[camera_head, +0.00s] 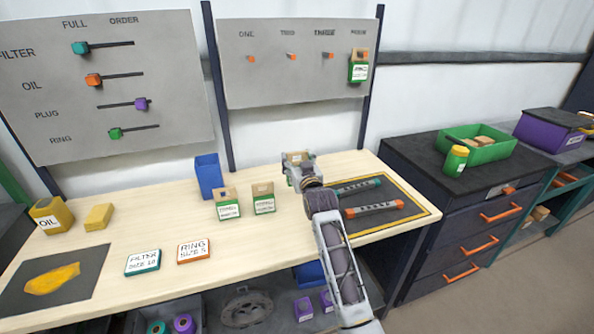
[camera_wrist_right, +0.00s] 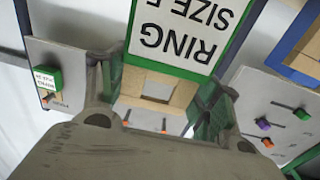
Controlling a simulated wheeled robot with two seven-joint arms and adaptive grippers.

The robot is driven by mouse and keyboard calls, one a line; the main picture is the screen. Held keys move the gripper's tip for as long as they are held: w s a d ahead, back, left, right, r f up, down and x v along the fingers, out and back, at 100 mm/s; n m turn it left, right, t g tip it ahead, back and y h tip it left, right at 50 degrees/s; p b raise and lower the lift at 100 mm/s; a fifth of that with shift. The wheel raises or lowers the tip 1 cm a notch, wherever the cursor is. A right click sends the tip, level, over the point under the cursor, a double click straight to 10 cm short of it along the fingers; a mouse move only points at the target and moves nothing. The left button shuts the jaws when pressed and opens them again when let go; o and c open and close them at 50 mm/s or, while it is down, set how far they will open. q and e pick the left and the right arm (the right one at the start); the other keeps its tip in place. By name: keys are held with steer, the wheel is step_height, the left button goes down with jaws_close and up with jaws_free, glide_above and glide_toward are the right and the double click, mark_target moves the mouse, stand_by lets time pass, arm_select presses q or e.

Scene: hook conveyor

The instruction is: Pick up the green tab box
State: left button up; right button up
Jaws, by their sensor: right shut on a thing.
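My right gripper (camera_head: 298,172) is over the back right of the table, shut on a green tab box. The held box's brown cardboard tab (camera_head: 298,157) shows above the gripper in the head view; the gripper hides the rest. In the right wrist view the held green tab box (camera_wrist_right: 187,35) reads "RING SIZE 5", and its holed tab lies between the fingers (camera_wrist_right: 157,98). Two more green tab boxes, one left (camera_head: 228,210) and one right (camera_head: 264,204), stand upright on the table. Another green tab box (camera_head: 358,72) hangs on the hook board. My left gripper is out of view.
The hook board (camera_head: 290,85) has several orange-tipped hooks. A blue bin (camera_head: 208,176) stands left of the boxes. A dark mat (camera_head: 411,208) with teal and orange bars lies at right.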

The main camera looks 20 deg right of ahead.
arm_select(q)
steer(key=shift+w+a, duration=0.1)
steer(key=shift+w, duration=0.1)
arm_select(e)
steer(key=shift+r, duration=0.65)
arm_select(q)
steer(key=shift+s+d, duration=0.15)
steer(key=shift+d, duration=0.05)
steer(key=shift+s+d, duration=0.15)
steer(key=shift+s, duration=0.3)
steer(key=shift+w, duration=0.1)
